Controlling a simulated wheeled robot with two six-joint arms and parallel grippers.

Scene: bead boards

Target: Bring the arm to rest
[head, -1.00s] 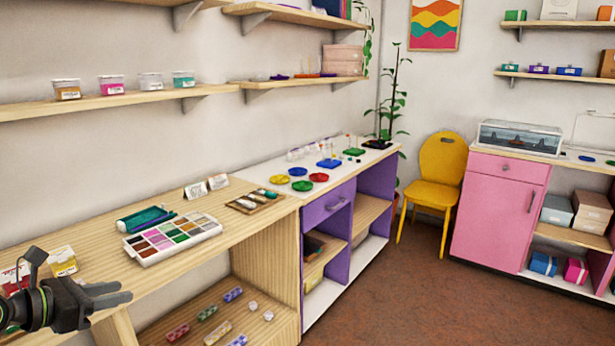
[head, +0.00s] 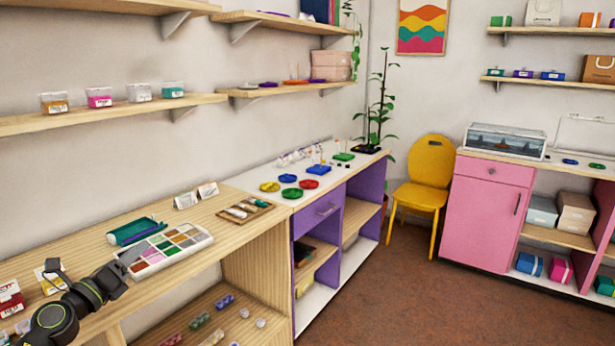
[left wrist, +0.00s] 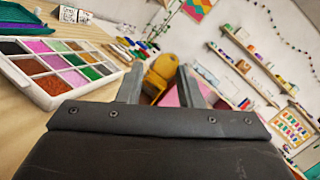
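My left gripper (head: 122,272) is over the wooden worktop, just in front of the compartment box of coloured beads (head: 165,252). In the left wrist view its two fingers (left wrist: 160,88) stand apart with nothing between them. The bead box (left wrist: 52,68) lies to the left of the fingers in that view. Whether the gripper touches the box cannot be told from the head view. My right gripper is in neither view.
The worktop (head: 215,232) also holds a teal case (head: 135,230), small cards and a wooden tray (head: 246,211). Shelves (head: 60,121) hang above. A white-topped purple cabinet (head: 325,212), yellow chair (head: 422,190) and pink cabinet (head: 485,215) stand beyond; the floor is clear.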

